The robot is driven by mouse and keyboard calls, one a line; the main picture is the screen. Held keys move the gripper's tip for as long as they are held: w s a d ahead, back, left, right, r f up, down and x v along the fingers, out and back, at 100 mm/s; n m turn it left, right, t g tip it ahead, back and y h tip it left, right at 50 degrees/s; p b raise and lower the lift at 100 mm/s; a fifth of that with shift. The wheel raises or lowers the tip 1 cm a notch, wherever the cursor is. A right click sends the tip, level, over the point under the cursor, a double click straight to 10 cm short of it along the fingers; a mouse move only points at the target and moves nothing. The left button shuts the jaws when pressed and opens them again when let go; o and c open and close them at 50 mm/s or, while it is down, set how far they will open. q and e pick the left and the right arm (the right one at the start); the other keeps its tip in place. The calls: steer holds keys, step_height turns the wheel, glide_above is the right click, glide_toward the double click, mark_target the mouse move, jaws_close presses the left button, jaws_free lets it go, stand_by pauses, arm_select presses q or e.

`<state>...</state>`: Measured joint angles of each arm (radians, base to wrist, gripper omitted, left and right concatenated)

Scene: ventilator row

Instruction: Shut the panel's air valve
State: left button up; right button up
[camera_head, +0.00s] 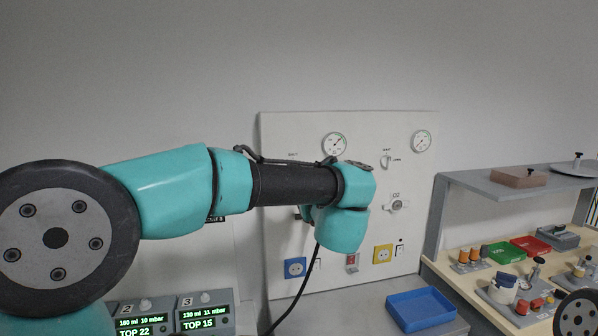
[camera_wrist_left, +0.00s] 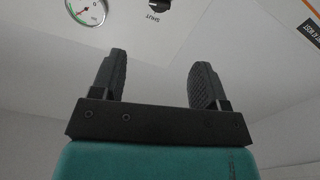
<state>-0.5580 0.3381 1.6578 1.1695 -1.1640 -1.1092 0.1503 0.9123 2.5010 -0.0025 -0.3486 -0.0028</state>
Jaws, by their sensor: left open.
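The white gas panel (camera_head: 285,130) stands against the wall. In the left wrist view, a black knob (camera_wrist_left: 158,4) sits at the top edge, partly cut off, beside the word SHUT and a round gauge (camera_wrist_left: 86,11); it looks like the air valve, but no air label shows. In the head view my left arm covers the panel area below the left SHUT label, hiding that valve. My left gripper (camera_wrist_left: 161,80) is open and empty, its fingers apart from the knob. My right gripper is out of view.
Another valve (camera_head: 386,162) with SHUT and OPEN labels sits right of my arm, above the O2 outlet (camera_head: 397,205). Blue (camera_head: 295,267) and yellow (camera_head: 382,254) sockets are below. A blue tray (camera_head: 420,309), shelf (camera_head: 520,185) and lit displays (camera_head: 203,318) stand nearby.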

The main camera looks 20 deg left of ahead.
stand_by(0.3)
arm_select(q)
steer(key=x, duration=1.7)
steer(key=shift+w, duration=0.25)
steer(key=c, duration=0.9)
